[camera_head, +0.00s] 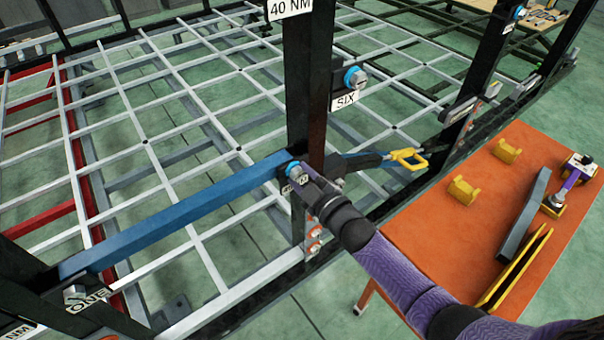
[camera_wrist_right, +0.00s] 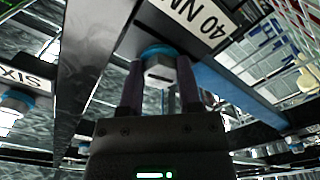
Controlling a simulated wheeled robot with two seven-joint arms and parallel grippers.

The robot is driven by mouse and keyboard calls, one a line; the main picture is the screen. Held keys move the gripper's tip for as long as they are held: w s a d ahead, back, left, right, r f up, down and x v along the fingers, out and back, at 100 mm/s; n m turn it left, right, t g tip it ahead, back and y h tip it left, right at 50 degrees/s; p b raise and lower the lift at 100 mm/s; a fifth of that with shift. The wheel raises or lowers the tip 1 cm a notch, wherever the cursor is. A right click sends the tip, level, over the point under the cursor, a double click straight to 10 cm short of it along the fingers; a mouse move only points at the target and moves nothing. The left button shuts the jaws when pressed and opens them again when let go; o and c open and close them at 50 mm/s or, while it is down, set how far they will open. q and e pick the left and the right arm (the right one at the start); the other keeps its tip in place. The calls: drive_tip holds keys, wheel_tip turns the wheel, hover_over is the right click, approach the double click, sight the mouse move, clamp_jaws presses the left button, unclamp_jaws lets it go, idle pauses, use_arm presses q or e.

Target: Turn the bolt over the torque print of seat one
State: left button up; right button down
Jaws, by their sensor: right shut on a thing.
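My right gripper (camera_head: 298,172) reaches in from the lower right to the dark middle post (camera_head: 310,80). It is shut on a bolt (camera_wrist_right: 158,72) with a blue collar, and the bolt shows between the two fingers in the right wrist view. A 40 NM print (camera_wrist_right: 203,22) sits beside that bolt, upside down in the wrist view; in the head view the gripper mostly covers the label there. A ONE label (camera_head: 88,300) is at the lower left, by the near end of the blue bar (camera_head: 170,218). My left gripper is not in view.
Another blue-collared bolt (camera_head: 355,77) sits above the SIX label (camera_head: 345,101) on the post's right. An orange table (camera_head: 440,225) at right holds yellow blocks, grey and yellow bars and a purple-handled tool (camera_head: 573,178). A yellow-handled tool (camera_head: 405,158) lies along the frame rail.

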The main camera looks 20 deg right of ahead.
drive_tip(key=shift+s+f+m, duration=0.1)
drive_tip(key=shift+f+m, duration=0.1)
drive_tip(key=shift+m, duration=0.8)
drive_tip(key=m, duration=0.4)
drive_tip(key=shift+m, duration=0.3)
drive_tip(key=m, duration=0.3)
drive_tip(key=shift+a, duration=0.1)
drive_tip(key=shift+a+m, duration=0.1)
drive_tip(key=shift+m, duration=2.2)
drive_tip(key=c, duration=0.7)
unclamp_jaws()
drive_tip(key=shift+c, duration=0.2)
drive_tip(key=o, duration=0.5)
drive_tip(key=shift+s+r, duration=0.15)
drive_tip(key=shift+c, duration=0.2)
